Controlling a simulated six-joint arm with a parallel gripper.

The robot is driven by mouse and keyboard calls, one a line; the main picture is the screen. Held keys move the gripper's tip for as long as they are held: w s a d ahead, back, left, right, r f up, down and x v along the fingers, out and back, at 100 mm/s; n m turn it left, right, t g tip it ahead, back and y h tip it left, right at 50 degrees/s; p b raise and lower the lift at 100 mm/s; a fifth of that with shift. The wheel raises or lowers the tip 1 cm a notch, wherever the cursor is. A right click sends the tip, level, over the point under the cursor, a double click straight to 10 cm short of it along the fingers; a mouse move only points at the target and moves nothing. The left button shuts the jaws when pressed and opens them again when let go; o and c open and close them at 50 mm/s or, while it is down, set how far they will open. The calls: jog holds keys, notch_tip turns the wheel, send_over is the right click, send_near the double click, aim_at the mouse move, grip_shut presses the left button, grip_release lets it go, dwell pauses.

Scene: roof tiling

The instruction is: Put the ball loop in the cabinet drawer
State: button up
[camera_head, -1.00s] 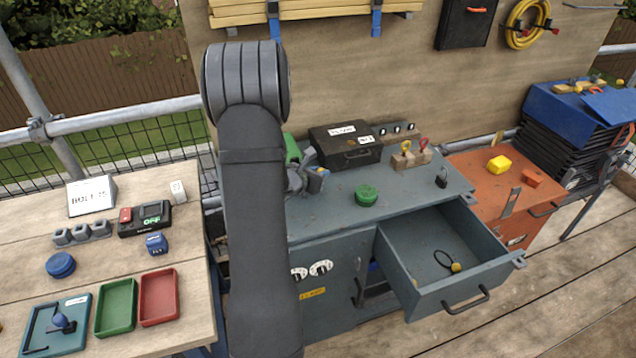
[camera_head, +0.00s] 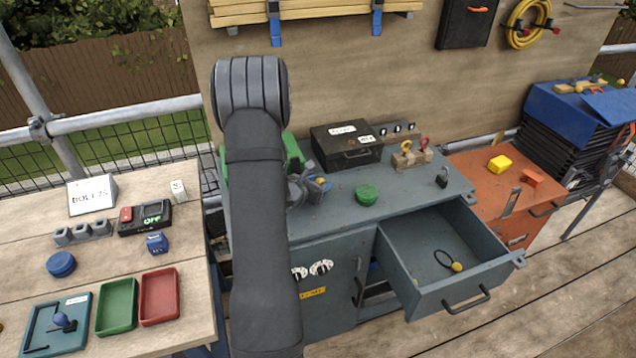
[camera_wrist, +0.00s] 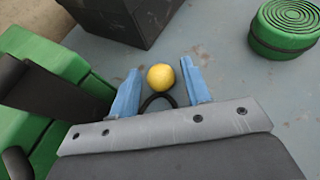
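A ball loop, a yellow ball (camera_wrist: 160,77) with a black loop, shows in the wrist view between the two blue fingers of my gripper (camera_wrist: 160,82). Gaps show on both sides of the ball, so my gripper is open around it. In the head view my gripper (camera_head: 318,184) is low over the left part of the grey cabinet top (camera_head: 335,215), with a bit of yellow at the fingers. The cabinet drawer (camera_head: 420,285) is pulled open. A second yellow ball with a black loop (camera_head: 456,267) lies on its floor.
A green ribbed round tin (camera_head: 367,195) stands right of my gripper. A black case (camera_head: 345,147) is behind it and a green object (camera_head: 292,150) lies beside it. A padlock (camera_head: 442,178) stands near the right edge. The drawer has much free room.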

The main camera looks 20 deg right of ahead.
jog(key=shift+a+r, duration=0.1)
jog(key=shift+r, duration=0.1)
jog(key=v, duration=1)
jog(key=shift+s+a+r, duration=0.15)
jog(key=shift+s+a, duration=0.05)
jog(key=shift+s, duration=0.05)
jog(key=shift+o, duration=0.6)
jog(key=shift+s+a+r, duration=0.2)
jog(key=shift+s+a, duration=0.1)
jog(key=shift+a, duration=0.1)
